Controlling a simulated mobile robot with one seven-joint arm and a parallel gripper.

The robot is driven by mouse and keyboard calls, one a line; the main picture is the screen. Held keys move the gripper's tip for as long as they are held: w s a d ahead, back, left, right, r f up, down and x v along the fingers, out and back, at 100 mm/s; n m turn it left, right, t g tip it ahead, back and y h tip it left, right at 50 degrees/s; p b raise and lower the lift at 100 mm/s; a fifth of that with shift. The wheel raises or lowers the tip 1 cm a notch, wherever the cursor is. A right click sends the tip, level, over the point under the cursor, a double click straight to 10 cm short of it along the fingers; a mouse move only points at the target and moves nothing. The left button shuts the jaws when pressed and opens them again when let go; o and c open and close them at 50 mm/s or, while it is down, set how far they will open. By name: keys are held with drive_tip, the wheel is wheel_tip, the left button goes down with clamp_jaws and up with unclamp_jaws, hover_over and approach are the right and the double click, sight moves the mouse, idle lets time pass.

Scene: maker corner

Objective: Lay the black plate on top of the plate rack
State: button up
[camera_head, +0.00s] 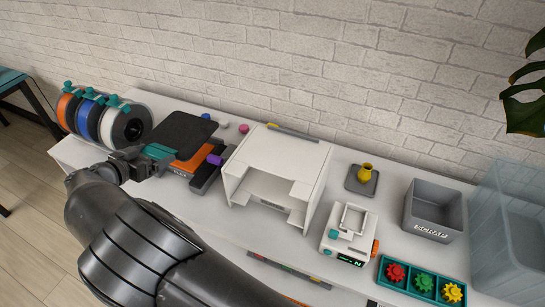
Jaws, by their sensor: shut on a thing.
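The black plate (182,132) is a dark, flat square with a teal strip (159,151) at its near edge. My gripper (147,158) is at that near-left edge and shut on the plate. The plate appears above a low orange-and-dark machine (196,159); I cannot tell whether it touches it. The plate rack (287,152) appears to be the white, open-fronted stand right of the machine. Its flat top is bare except for a grey and yellow tool-like strip (293,132) at or behind its back edge. My fingertips are small and partly hidden.
Filament spools (124,124) stand at the left. A brick wall (300,70) runs behind.

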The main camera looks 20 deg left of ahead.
idle(0.4)
drive_tip(key=s+d+r, duration=0.6)
drive_tip(key=s+r, duration=0.1)
drive_tip(key=s, duration=0.3)
drive_tip(key=s+d+r+n+y, duration=0.1)
drive_tip(key=s+d, duration=0.2)
drive_tip(key=d, duration=0.3)
drive_tip(key=s+d+r, duration=0.2)
drive_tip(key=s+d, duration=0.1)
drive_tip(key=d, duration=0.4)
drive_tip(key=w+d+f+m+h, duration=0.1)
drive_tip(key=w+d+f, duration=0.15)
drive_tip(key=d, duration=1.15)
drive_tip(key=r+x, duration=0.1)
drive_tip(key=x, duration=1.3)
drive_tip(key=shift+w+d, duration=0.25)
drive_tip(key=shift+d, duration=0.05)
